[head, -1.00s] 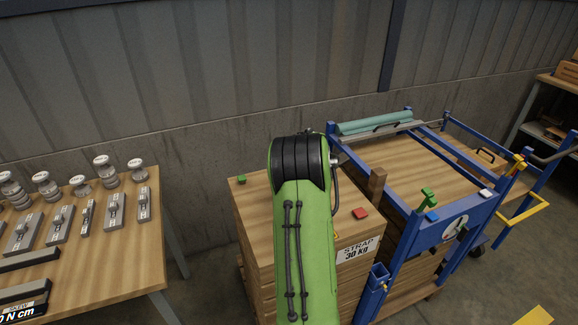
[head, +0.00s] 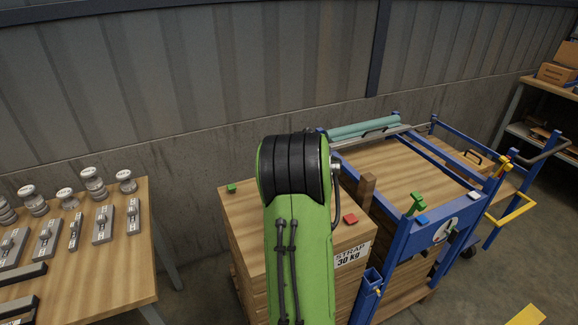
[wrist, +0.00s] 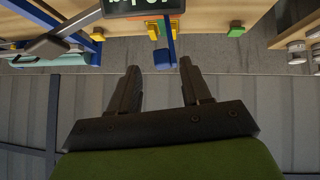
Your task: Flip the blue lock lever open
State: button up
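In the head view a blue block (head: 421,219) sits on the blue cart's (head: 440,235) near rail, beside a green lever-like piece (head: 416,203). A blue bracket (head: 371,282) stands at the cart's near left corner. In the wrist view a narrow blue part (wrist: 165,57) with yellow beside it lies beyond my gripper (wrist: 159,78), roughly in line with the gap between its fingers. I cannot tell for sure which blue part is the lock lever. My gripper is open, with nothing between its fingers. In the head view my green arm hides it.
A wooden stack (head: 240,225) with a red block (head: 350,219) and a strap label (head: 349,257) stands left of the cart. A table (head: 120,260) with insulators is at the left. A shelf (head: 550,85) is at the far right. A concrete wall runs behind.

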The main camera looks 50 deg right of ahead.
jog(key=v, duration=0.9)
jog(key=shift+a, duration=0.1)
